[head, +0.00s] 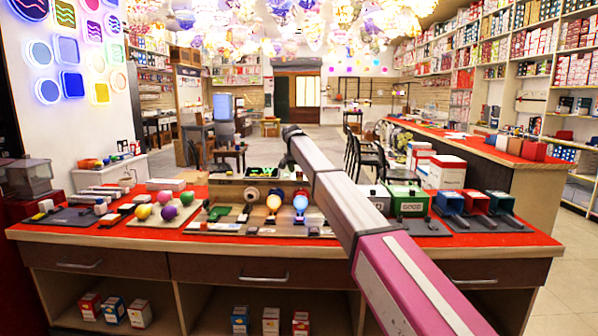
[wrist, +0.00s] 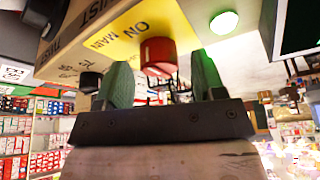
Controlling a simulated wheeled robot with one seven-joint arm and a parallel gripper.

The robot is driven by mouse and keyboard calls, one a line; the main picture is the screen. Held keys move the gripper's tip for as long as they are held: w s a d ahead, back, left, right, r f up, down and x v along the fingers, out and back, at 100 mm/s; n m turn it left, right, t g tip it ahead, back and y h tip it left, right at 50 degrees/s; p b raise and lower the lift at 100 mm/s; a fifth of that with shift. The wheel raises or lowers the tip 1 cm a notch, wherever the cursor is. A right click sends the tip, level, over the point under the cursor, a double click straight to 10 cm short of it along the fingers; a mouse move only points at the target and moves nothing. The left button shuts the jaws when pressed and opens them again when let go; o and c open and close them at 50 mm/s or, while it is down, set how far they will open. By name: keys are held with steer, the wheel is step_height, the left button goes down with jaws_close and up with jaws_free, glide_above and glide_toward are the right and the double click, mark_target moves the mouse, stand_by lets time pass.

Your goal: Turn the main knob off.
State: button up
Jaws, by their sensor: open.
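In the wrist view, which looks upside down, a red round knob (wrist: 158,55) sits on a yellow label (wrist: 128,35) with the words "MAIN" and "ON", on a light box face. My gripper (wrist: 160,64) is open, with one green finger on each side of the red knob in the picture. Gaps show between the knob and both fingers. I cannot tell whether the fingertips reach past the knob's front. In the head view, my arm crosses the counter from lower right towards the middle; the gripper and red knob cannot be made out there.
A black knob (wrist: 90,82) is on the same box, left of my gripper. A lit green lamp (wrist: 223,22) is to the right. The red-topped counter (head: 130,240) holds colored balls, lit bulbs (head: 300,203) and a green box (head: 408,199) near my arm.

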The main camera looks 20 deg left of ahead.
steer(key=shift+w+f, duration=0.1)
steer(key=shift+f, duration=0.15)
steer(key=c, duration=0.9)
steer(key=shift+c, duration=0.2)
